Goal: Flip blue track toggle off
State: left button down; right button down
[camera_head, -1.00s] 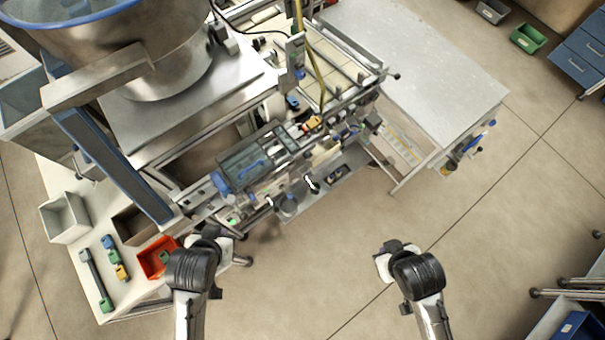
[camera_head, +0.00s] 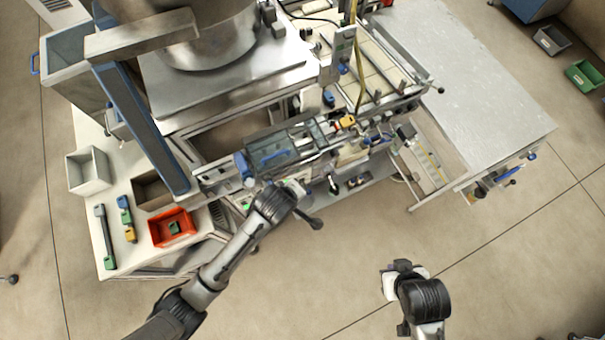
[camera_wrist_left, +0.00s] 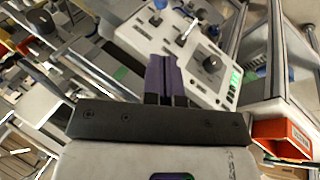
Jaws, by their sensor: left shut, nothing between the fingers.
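In the left wrist view a pale control panel (camera_wrist_left: 137,38) carries small toggles, a round black knob (camera_wrist_left: 212,62) and a green display (camera_wrist_left: 236,78). A blue-tipped toggle (camera_wrist_left: 160,4) stands at the top edge, partly cut off. A toggle with a white lever (camera_wrist_left: 188,31) is to its right. My left gripper (camera_wrist_left: 166,62) is shut and empty; its purple fingers point over the panel, short of the blue toggle in the picture. In the head view my left wrist hides most of the panel. My right gripper (camera_head: 403,268) hangs over bare floor, far from the machine; its fingers are unclear.
A red-orange bin (camera_head: 170,228) stands on the side table left of my left arm; it also shows in the wrist view (camera_wrist_left: 290,135). A clear-covered blue-handled unit (camera_head: 275,150) lies behind my left wrist. A grey table (camera_head: 470,90) is at the right. Floor around my right arm is free.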

pick_arm(q)
jog(key=shift+f+n, duration=0.1)
jog(key=shift+n, duration=0.5)
jog(key=shift+d+f, duration=0.1)
jog(key=x, duration=1)
dwell(0.4)
